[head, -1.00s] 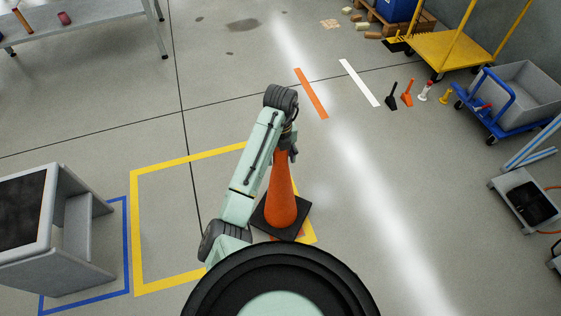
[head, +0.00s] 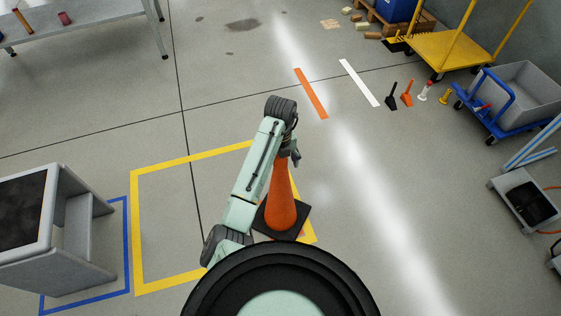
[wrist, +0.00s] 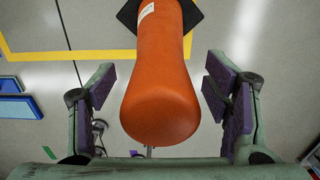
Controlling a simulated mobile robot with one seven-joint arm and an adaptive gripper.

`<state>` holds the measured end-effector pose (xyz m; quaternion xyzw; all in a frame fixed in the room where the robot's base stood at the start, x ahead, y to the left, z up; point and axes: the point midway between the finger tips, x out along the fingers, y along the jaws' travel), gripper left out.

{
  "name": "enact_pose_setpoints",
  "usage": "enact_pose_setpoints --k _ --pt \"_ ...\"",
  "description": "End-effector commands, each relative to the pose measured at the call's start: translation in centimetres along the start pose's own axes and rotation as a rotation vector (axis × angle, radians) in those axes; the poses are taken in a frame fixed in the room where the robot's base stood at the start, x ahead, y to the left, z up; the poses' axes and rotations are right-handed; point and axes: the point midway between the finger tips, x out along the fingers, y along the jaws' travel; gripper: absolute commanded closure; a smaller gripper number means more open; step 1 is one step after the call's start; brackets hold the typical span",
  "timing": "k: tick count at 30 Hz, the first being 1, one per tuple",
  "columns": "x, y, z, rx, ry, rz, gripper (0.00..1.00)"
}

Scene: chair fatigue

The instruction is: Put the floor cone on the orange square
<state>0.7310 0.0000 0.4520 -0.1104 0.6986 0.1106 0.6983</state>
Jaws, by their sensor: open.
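The orange floor cone (head: 281,207) stands upright on its black square base, over the right side of the yellow floor outline. My gripper (head: 293,156) is at the cone's top in the head view. In the wrist view, the cone (wrist: 162,80) lies between the open fingers with purple pads (wrist: 160,98), with a visible gap on both sides.
A yellow outline (head: 135,230) and a blue outline (head: 127,250) mark the floor. A grey stand (head: 80,225) is at left and a table (head: 90,25) at upper left. Orange and white floor strips, small tools and carts are at upper right. The middle floor is clear.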

Motion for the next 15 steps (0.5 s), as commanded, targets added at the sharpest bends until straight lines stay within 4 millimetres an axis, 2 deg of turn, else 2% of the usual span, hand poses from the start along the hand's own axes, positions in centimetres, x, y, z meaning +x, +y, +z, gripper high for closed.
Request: enact_pose_setpoints --k 9,11,15 --pt "-0.7 0.0 0.1 0.0 -0.002 -0.001 0.29" --pt "-1.5 0.0 0.1 0.0 -0.003 0.0 0.29" --pt "-4.2 -0.1 0.1 0.002 -0.006 -0.001 0.29"
